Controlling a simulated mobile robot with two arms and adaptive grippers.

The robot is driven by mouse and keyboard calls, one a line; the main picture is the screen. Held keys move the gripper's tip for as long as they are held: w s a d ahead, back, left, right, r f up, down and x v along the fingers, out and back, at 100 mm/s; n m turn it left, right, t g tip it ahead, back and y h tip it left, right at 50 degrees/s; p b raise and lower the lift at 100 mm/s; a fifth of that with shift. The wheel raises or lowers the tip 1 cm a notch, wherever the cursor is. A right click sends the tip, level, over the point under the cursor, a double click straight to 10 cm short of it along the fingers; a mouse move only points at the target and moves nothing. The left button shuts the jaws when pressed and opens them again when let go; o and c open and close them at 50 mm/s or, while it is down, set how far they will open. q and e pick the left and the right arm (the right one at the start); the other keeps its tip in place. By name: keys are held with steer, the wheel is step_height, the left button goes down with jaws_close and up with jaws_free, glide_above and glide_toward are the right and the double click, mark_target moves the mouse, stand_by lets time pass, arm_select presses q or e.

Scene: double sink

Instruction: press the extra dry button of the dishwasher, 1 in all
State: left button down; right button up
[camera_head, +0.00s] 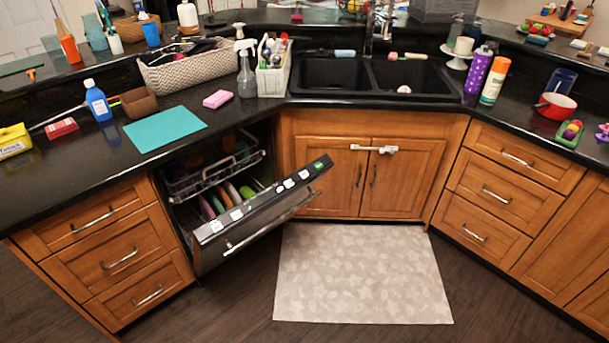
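The dishwasher (212,253) stands below the counter, left of the sink cabinet. Its dark door is partly open and tilted outward. The control strip (258,203) runs along the door's top edge and faces up. Several small white buttons or labels (289,183) sit along it, with a green patch (319,165) at its right end. The print is too small to tell which one is extra dry. Neither of my grippers is in view, and nothing touches the dishwasher.
Racks (209,178) with colourful plates show inside the dishwasher. A patterned mat (360,280) lies on the floor before the sink cabinet (372,185). The dark counter above holds a teal mat (165,128), a pink sponge (217,99) and a basket (187,68). Floor before the door is clear.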

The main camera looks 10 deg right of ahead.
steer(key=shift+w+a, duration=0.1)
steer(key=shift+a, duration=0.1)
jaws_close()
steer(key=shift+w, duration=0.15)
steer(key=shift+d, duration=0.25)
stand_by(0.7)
